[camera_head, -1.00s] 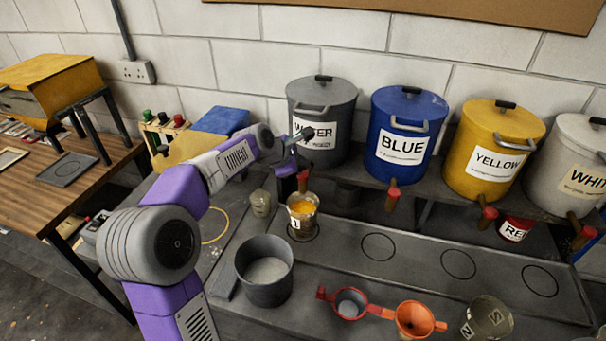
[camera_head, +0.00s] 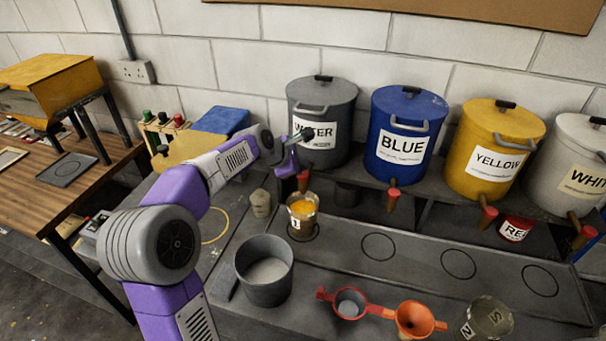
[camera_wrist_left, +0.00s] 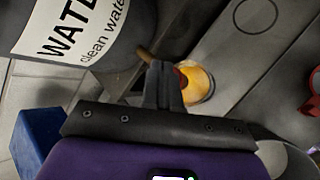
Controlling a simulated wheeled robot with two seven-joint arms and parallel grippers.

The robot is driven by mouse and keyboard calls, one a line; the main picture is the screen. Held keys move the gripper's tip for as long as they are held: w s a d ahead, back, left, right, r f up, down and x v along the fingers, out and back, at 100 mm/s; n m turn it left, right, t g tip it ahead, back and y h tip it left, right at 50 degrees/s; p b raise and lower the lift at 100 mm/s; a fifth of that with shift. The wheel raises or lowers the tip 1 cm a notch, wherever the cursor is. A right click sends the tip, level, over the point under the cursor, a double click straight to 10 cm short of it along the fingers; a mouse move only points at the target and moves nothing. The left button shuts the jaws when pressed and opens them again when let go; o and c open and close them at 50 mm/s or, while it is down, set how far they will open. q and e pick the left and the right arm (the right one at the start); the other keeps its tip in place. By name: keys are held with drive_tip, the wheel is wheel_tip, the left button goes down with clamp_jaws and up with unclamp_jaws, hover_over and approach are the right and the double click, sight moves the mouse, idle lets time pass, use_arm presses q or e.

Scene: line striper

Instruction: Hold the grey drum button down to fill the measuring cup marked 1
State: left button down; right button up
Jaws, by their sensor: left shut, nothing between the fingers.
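The grey drum (camera_head: 322,95) labelled WATER stands on the shelf; its lettered side also shows in the wrist view (camera_wrist_left: 75,30). Its red button (camera_head: 303,179) sits on a brown spout, partly hidden behind my fingers in the wrist view (camera_wrist_left: 182,78). My left gripper (camera_head: 296,166) is shut and empty, fingertips right at the button in the head view; whether they touch it I cannot tell. In the wrist view its fingers (camera_wrist_left: 163,88) point at the spout. The measuring cup marked 1 (camera_head: 294,224) stands upright below the spout with yellow-orange contents. My right gripper is not in view.
Blue (camera_head: 405,128), yellow (camera_head: 515,135) and white (camera_head: 585,185) drums stand to the right. In front are a grey pot (camera_head: 268,290), a red-handled strainer (camera_head: 349,303), an orange funnel (camera_head: 415,320) and another cup (camera_head: 487,318). Circles on the bench right of cup 1 are empty.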

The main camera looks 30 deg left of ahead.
sight(301, 176)
use_arm(q)
drive_tip(key=shift+f, duration=0.3)
drive_tip(key=shift+f+b, duration=0.3)
drive_tip(key=shift+f, duration=0.25)
idle(2.6)
drive_tip(key=shift+r, duration=0.15)
idle(0.6)
drive_tip(key=shift+r+p, duration=0.8)
drive_tip(key=shift+p, duration=0.2)
wheel_tip(301, 176, up, 5)
drive_tip(key=p, duration=0.5)
drive_tip(key=shift+r, duration=0.1)
idle(0.8)
